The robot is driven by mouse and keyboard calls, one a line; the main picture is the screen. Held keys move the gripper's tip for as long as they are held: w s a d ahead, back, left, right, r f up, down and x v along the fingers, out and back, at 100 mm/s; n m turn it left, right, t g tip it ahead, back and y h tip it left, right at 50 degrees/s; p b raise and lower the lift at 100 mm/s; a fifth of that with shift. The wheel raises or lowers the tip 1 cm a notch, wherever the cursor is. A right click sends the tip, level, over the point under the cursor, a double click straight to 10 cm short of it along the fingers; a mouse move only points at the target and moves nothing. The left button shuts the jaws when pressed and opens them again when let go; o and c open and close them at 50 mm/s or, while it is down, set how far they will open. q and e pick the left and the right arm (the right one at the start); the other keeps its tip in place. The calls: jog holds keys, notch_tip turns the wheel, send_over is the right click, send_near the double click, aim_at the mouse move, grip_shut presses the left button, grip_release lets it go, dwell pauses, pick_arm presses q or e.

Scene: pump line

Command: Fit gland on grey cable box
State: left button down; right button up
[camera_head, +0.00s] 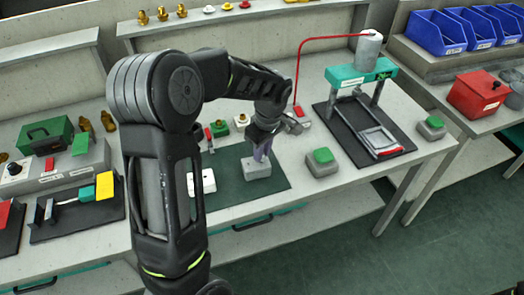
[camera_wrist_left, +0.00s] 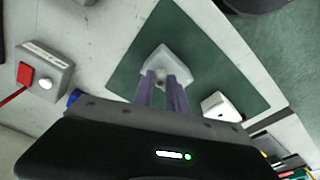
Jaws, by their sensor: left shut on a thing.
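The grey cable box (camera_head: 257,170) stands on the dark green mat (camera_head: 226,158), right of a white box (camera_head: 203,183). My left gripper (camera_head: 262,153) points down over the grey box, its fingertips at or just above the box top. In the left wrist view the two purple-grey fingers (camera_wrist_left: 166,82) reach to the grey box (camera_wrist_left: 172,60). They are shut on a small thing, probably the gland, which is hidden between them. I cannot tell whether it touches the box. The white box (camera_wrist_left: 222,107) lies to the right there. My right gripper is not in view.
A green-button box (camera_head: 322,162) stands right of the mat. Beyond it is a press-like stand (camera_head: 358,75) on a black mat. Small coloured fittings stand behind my left arm. A red-button box (camera_wrist_left: 44,75) shows in the left wrist view.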

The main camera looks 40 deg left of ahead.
pick_arm(q)
jog(key=shift+f, duration=0.25)
dwell(0.7)
jog(key=c, duration=1.2)
grip_release()
jog(key=shift+c, duration=0.2)
jog(key=shift+r, duration=0.1)
jog(key=r+p, duration=0.1)
jog(key=r, duration=0.1)
jog(key=r+p, duration=0.1)
jog(key=r, duration=0.1)
jog(key=r+p, duration=0.1)
jog(key=shift+s+d+r, duration=0.1)
jog(key=shift+d+r, duration=0.3)
notch_tip(320, 180, up, 8)
jog(key=d+b, duration=0.1)
jog(key=shift+f, duration=0.15)
